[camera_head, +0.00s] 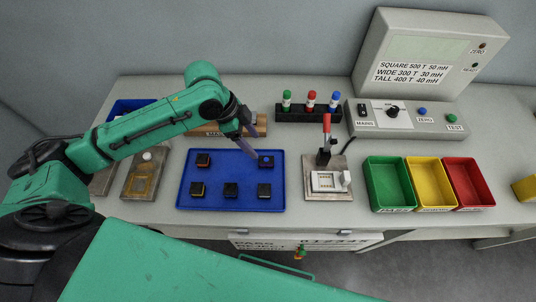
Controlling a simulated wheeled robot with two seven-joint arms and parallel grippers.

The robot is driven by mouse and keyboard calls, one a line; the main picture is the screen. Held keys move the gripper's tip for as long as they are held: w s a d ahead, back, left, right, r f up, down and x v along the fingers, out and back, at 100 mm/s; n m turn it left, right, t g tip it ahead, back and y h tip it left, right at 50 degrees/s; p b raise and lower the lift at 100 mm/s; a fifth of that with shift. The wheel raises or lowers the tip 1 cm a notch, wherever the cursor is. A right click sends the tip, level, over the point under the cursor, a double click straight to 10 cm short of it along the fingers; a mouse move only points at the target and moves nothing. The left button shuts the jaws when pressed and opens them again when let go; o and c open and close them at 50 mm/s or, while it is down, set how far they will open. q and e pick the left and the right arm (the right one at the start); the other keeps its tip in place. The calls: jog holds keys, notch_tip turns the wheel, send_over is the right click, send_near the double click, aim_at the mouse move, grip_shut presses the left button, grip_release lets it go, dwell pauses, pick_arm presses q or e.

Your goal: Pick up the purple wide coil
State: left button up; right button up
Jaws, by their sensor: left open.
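A blue tray (222,206) on the bench holds several small dark coil blocks. The block at its back right (266,160) has a bluish-purple top mark; its exact colour and width are too small to be sure of. The other blocks are at the back left (203,160), front left (198,189), front middle (230,190) and front right (264,190). My left gripper (251,149) is open and empty, pointing down at the tray's back edge, just left of the back-right block. Whether it touches that block cannot be told. My right gripper is not in view.
Right of the tray stands a test fixture (329,200) with a red-handled lever (326,125). Further right are green (387,203), yellow (428,200) and red (470,200) bins. A rack (308,116) with coloured-topped posts and a meter box (425,60) stand behind.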

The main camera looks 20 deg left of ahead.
aim_at(266, 159)
pick_arm(q)
jog(key=x, duration=0.3)
jog(key=shift+s+d+f+p, duration=0.2)
jog(key=shift+s+d+p, duration=0.1)
jog(key=shift+s, duration=0.1)
jog(key=x, duration=0.2)
jog(key=p+x, duration=0.1)
jog(key=x, duration=0.2)
jog(key=shift+w+f+p, duration=0.35)
jog(key=shift+w+f, duration=0.05)
jog(key=shift+s+d+f, duration=0.1)
jog(key=shift+d+f, duration=0.05)
jog(key=shift+f, duration=0.2)
grip_shut()
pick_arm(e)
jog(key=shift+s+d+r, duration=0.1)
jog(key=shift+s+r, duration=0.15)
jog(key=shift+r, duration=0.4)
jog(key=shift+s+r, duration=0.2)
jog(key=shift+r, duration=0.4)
